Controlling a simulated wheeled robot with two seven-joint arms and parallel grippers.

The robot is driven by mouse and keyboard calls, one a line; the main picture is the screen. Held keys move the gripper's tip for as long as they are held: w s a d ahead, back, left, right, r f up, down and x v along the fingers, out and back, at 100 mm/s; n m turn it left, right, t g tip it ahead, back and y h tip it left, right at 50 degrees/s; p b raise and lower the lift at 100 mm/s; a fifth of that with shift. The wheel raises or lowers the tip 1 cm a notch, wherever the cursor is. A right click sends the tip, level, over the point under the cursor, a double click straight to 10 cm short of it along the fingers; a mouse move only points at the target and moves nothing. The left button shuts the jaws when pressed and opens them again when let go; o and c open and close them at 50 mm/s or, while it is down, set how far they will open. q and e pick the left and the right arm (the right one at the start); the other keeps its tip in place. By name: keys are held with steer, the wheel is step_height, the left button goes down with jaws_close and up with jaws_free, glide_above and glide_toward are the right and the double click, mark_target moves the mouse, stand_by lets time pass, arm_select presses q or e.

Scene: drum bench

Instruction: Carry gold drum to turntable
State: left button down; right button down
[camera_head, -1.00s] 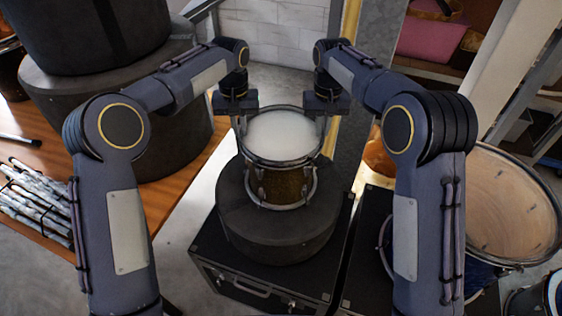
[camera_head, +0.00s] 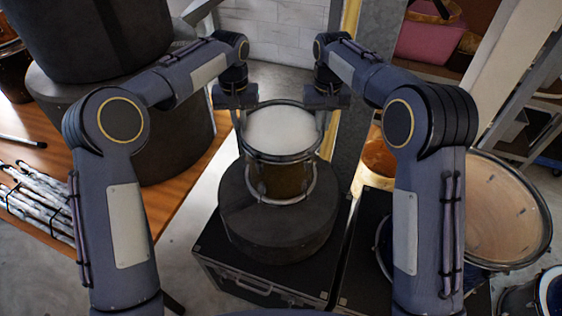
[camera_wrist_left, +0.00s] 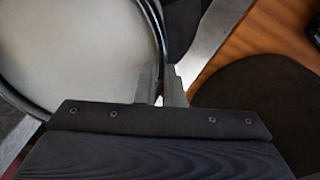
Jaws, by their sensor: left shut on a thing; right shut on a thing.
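The gold drum (camera_head: 276,178), with a white head and metal hoops, is upright between my two grippers. My left gripper (camera_head: 239,122) is shut on its left rim, and my right gripper (camera_head: 322,121) is shut on its right rim. The drum is over a dark round case (camera_head: 275,236); I cannot tell whether it touches it. In the left wrist view, my left gripper (camera_wrist_left: 166,88) grips the edge of the drum, whose white head (camera_wrist_left: 85,65) fills the upper left. I cannot identify a turntable.
The round case sits on a black flight case (camera_head: 262,287). A wooden bench (camera_head: 178,205) with bundled sticks (camera_head: 38,200) and large dark round cases (camera_head: 165,150) is at left. A large open drum (camera_head: 508,212) stands at right. A white brick wall (camera_head: 275,35) is behind.

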mark_target(240, 126)
arm_select(q)
steer(key=shift+r, duration=0.25)
arm_select(e)
steer(key=shift+w+r, duration=0.1)
steer(key=shift+r, duration=0.15)
